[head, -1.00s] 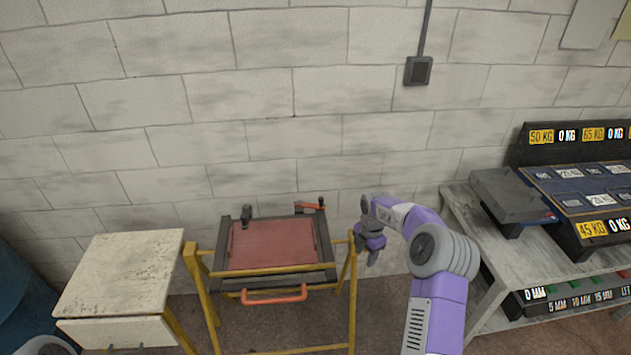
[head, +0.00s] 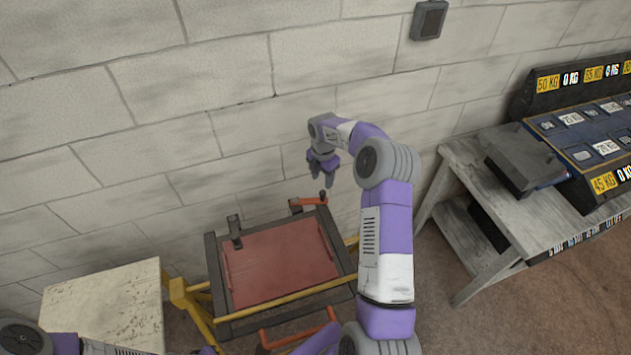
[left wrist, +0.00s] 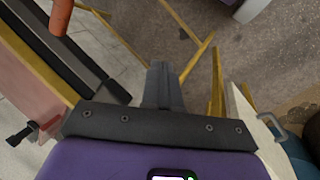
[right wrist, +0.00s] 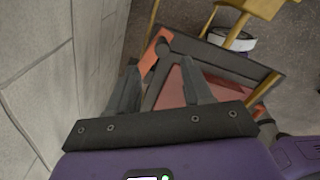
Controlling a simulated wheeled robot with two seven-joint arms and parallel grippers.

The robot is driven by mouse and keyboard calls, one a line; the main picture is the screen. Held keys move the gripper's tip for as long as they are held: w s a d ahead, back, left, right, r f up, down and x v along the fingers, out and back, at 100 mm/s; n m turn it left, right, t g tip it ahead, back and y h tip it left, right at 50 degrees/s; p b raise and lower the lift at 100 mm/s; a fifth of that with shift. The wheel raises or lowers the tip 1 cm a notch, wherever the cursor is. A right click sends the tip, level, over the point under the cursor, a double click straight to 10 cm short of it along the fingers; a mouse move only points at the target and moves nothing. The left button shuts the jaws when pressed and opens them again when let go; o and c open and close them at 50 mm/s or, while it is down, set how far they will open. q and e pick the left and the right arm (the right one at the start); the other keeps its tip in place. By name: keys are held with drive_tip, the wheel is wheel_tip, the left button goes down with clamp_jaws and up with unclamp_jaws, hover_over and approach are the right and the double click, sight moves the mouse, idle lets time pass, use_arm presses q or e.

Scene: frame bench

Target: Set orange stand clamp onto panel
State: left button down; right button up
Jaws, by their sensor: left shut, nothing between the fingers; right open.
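The orange stand clamp (head: 308,202) is at the far right corner of the dark frame, with a black knob. Its orange bar appears to lie along the far rail, beside the reddish panel (head: 285,265). My right gripper (head: 322,180) is open and empty, above and close to the clamp. In the right wrist view the clamp (right wrist: 150,58) and panel (right wrist: 174,92) show beyond the open fingers (right wrist: 160,75). I cannot tell whether the fingers touch it. My left gripper (left wrist: 158,70) is shut and empty, beside the stand; its fingers are outside the head view.
A second, dark clamp (head: 235,232) stands at the frame's far left. An orange handle (head: 295,336) is at the stand's near side. A pale side table (head: 105,300) is at left, a grey bench (head: 475,170) at right. The wall (head: 240,130) is close behind.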

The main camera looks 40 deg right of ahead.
sight(323, 192)
drive_tip(key=f, duration=0.6)
drive_tip(key=shift+s, duration=0.25)
clamp_jaws()
